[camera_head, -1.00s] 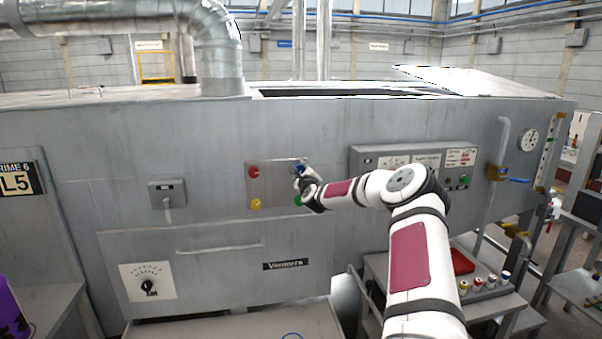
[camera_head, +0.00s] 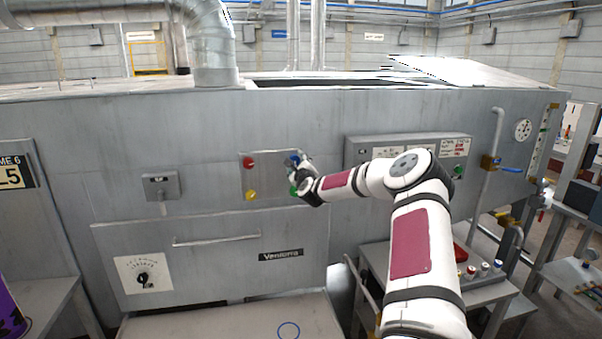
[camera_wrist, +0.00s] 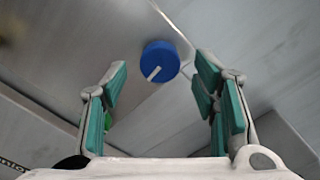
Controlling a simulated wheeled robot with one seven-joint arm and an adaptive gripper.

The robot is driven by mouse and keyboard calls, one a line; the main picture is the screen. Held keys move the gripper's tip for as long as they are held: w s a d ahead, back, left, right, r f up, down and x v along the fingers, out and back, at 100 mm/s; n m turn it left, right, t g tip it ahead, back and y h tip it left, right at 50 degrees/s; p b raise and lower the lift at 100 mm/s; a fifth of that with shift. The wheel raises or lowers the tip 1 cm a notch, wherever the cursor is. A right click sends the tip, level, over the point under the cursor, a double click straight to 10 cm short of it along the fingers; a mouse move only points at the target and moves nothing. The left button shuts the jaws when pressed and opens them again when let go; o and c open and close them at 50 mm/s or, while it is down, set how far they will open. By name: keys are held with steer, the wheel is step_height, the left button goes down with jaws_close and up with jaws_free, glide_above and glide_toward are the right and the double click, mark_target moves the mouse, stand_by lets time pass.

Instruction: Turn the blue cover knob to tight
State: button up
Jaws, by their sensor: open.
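The blue cover knob (camera_wrist: 160,60) shows in the wrist view, on a grey metal panel. It is round with a white pointer line that slants toward the lower left. My gripper (camera_wrist: 160,92) is open, with its teal-padded fingers on either side of and short of the knob, apart from it. In the head view the blue knob (camera_head: 294,160) is partly visible at the upper right of the square panel (camera_head: 268,178), with my gripper (camera_head: 301,172) close in front of it.
A red knob (camera_head: 248,162), a yellow knob (camera_head: 250,195) and a partly hidden green knob (camera_head: 293,190) share the panel. A grey control box (camera_head: 365,150) stands out to the right. A drawer handle (camera_head: 216,240) lies below. A pipe and valve (camera_head: 490,163) are further right.

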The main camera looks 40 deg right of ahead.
steer(key=v, duration=1)
stand_by(0.3)
